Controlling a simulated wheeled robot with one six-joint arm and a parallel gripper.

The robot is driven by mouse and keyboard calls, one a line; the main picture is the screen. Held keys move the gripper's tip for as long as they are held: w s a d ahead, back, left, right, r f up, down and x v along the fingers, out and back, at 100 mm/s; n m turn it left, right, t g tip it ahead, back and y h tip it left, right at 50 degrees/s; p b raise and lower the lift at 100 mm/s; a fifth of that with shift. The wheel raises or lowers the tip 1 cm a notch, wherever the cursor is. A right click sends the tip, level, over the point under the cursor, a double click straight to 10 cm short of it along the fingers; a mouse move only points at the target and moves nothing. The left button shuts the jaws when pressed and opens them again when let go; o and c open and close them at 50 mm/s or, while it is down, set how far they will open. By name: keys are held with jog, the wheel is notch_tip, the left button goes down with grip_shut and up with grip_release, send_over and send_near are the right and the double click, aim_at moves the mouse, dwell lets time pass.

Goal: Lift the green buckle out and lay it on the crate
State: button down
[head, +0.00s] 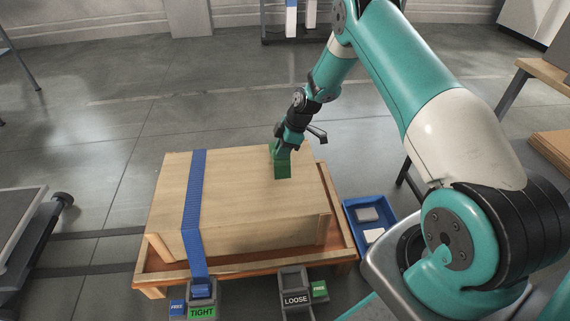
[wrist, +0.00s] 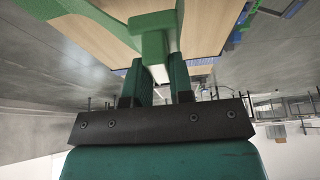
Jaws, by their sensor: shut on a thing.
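The green buckle (head: 283,168) shows over the right part of the crate's top in the head view. My gripper (head: 284,146) is shut on it from above. In the wrist view, the green buckle (wrist: 152,42) sits between the two fingers of my gripper (wrist: 158,66), with a green band running off to the upper left. The wooden crate (head: 245,200) is light and boxy. I cannot tell whether the buckle touches its top.
A blue strap (head: 194,200) crosses the crate's left part. The crate sits in a wooden tray (head: 345,236). In front stand grey blocks marked TIGHT (head: 202,311) and LOOSE (head: 296,299), with FREE tabs. A blue bin (head: 352,213) with white pieces is at the right.

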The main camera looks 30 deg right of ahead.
notch_tip(320, 180, down, 3)
jog(key=shift+f+b, duration=0.1)
jog(key=shift+b, duration=0.65)
jog(key=shift+f+b, duration=1.15)
jog(key=shift+f, duration=0.55)
jog(key=shift+f+b, duration=0.95)
jog(key=shift+f, duration=0.4)
jog(key=c, duration=0.9)
grip_release()
jog(key=p+v, duration=0.4)
jog(key=v, duration=1.3)
jog(key=shift+d+r+p, duration=0.15)
jog(key=shift+p, duration=0.15)
